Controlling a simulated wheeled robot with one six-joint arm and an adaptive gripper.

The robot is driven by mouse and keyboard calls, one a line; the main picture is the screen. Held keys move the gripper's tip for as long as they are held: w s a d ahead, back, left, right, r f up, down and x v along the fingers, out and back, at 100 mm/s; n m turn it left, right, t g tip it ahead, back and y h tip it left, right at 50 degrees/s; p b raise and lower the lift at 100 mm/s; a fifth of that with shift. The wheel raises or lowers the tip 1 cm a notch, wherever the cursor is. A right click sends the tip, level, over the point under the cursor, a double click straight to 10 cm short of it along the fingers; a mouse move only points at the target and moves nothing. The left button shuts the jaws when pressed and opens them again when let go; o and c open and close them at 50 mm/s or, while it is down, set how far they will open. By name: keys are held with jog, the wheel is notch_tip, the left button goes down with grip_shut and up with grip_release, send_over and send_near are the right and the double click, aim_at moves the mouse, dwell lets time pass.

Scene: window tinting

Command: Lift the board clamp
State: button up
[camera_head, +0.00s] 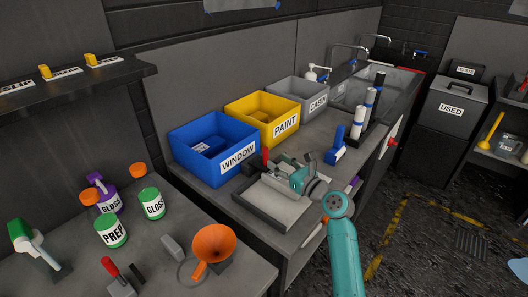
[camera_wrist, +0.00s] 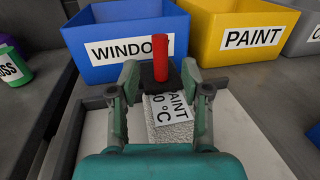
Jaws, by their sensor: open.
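A clamp-like piece with an upright red handle (camera_wrist: 161,58) and a black base (camera_wrist: 160,78) stands at the back edge of the grey tray, in front of the blue bin. I take it to be the board clamp. In the head view its red handle (camera_head: 265,157) shows just beyond my gripper (camera_head: 283,165). In the wrist view my gripper (camera_wrist: 159,76) is open, with one finger on each side of the black base. I cannot tell whether the fingers touch it. A whitish textured block with a "PAINT" label (camera_wrist: 172,112) lies below, between the fingers.
The tray (camera_head: 262,212) is on the bench. A blue WINDOW bin (camera_head: 205,165), yellow PAINT bin (camera_head: 285,127) and grey bin (camera_head: 312,102) stand behind. A blue-handled tool (camera_head: 337,147) stands to the right. Another red-handled piece (camera_head: 110,267) is on the left table.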

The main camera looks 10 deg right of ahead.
aim_at(266, 152)
jog(key=x, duration=0.7)
jog(key=shift+w+a, duration=0.1)
jog(key=shift+w, duration=0.1)
grip_shut()
